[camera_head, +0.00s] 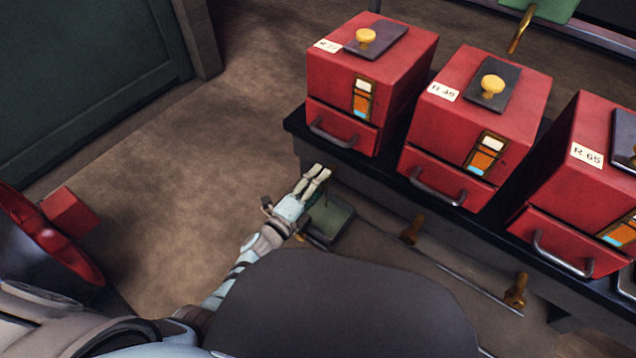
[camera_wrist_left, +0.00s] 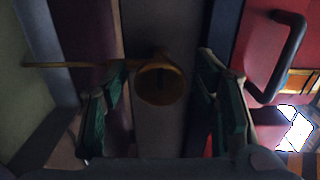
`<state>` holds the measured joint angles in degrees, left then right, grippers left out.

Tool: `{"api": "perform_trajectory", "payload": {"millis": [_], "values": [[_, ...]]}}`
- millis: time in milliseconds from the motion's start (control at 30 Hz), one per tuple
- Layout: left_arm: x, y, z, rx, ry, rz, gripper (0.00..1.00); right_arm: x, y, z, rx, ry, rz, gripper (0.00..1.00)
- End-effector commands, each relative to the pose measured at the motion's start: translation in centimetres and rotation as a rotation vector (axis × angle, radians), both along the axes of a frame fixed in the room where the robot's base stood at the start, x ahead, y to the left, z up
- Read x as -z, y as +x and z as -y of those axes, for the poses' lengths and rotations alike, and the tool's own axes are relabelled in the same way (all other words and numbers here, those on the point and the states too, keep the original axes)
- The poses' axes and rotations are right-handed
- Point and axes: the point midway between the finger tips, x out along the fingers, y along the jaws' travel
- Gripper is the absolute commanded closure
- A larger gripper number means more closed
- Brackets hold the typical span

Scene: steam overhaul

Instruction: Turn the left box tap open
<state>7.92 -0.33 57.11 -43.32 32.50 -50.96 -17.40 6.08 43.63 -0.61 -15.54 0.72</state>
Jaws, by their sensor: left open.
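The left red box (camera_head: 345,115) sits on a dark shelf, with a drawer handle at its front. My left gripper (camera_head: 318,172) is at the shelf's front edge, just below that box. In the left wrist view, a brass tap (camera_wrist_left: 160,84) with a round end and a thin lever (camera_wrist_left: 70,65) pointing left lies between the two green-padded fingers of my left gripper (camera_wrist_left: 163,72). The fingers are open, with a visible gap on each side of the tap. This tap is not clearly seen in the head view, where the gripper covers that area. My right gripper is out of view.
The middle red box (camera_head: 470,110) and right red box (camera_head: 575,180) stand along the shelf (camera_head: 395,195). Brass taps (camera_head: 412,229) (camera_head: 516,291) show under them. A drawer handle (camera_wrist_left: 277,60) is right of the fingers.

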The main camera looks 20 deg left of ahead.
Motion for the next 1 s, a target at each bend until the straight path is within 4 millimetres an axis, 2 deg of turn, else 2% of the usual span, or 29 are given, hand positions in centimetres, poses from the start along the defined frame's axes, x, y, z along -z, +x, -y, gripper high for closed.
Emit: {"api": "perform_trajectory", "payload": {"millis": [133, 233, 500, 633, 767, 1000], "values": [[0.0, -0.2, -0.1, 0.000, 0.000, 0.000, 0.46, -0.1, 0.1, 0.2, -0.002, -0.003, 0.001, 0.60], [0.1, -1.2, -0.5, -0.001, 0.001, -0.002, 0.46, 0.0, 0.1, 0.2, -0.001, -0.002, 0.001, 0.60], [0.2, -8.0, -3.1, 0.000, 0.002, -0.003, 0.46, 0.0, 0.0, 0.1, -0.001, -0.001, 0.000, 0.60], [0.1, -10.3, -4.1, 0.000, 0.001, -0.002, 0.46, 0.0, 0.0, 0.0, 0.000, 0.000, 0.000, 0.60], [0.0, -11.2, -4.4, 0.000, -0.001, 0.000, 0.46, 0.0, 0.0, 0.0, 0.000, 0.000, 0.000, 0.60], [0.0, -11.2, -4.4, 0.000, 0.000, 0.000, 0.46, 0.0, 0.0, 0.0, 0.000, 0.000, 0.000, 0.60]]}}
